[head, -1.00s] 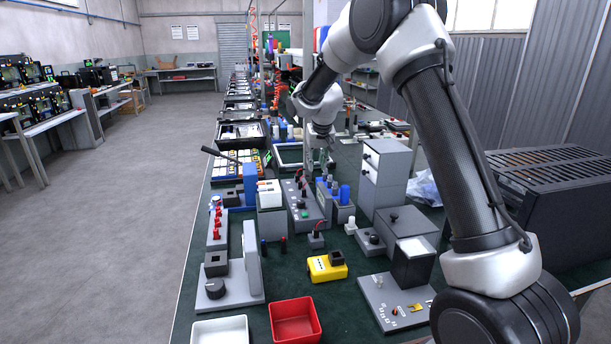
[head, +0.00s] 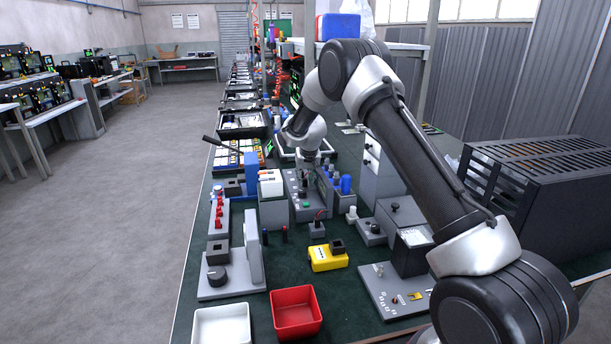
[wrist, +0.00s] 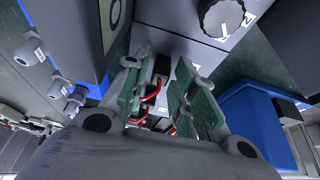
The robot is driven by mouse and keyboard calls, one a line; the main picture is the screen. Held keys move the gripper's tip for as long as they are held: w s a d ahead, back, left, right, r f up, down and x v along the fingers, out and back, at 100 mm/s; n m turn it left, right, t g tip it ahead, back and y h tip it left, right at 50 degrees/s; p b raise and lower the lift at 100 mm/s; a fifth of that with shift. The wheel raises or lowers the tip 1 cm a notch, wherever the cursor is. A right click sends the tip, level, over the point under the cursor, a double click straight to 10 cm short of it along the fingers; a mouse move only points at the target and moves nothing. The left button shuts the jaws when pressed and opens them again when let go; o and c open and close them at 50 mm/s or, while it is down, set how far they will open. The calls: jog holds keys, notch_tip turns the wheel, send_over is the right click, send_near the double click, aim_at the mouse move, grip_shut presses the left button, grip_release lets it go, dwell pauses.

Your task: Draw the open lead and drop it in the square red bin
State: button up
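My gripper (head: 309,162) hangs over the bench in the head view, at the far end of a grey sloped unit (head: 301,203). In the wrist view my gripper (wrist: 166,82) has its two green-padded fingers apart. Thin red leads (wrist: 151,93) with dark ends show between or just beyond the fingers; I cannot tell whether they touch the pads. Which lead is the open one cannot be told. The square red bin (head: 297,313) stands empty at the near edge of the bench, well away from my gripper.
A white bin (head: 222,326) stands left of the red one. A yellow box (head: 327,257), a grey fixture with an upright plate (head: 254,256) and a small block with a red wire (head: 317,229) stand between. A tall grey cabinet (head: 377,175) rises right of my gripper.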

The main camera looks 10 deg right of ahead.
aim_at(305, 179)
grip_shut()
jog(key=shift+r, duration=0.15)
jog(key=shift+r, duration=2.15)
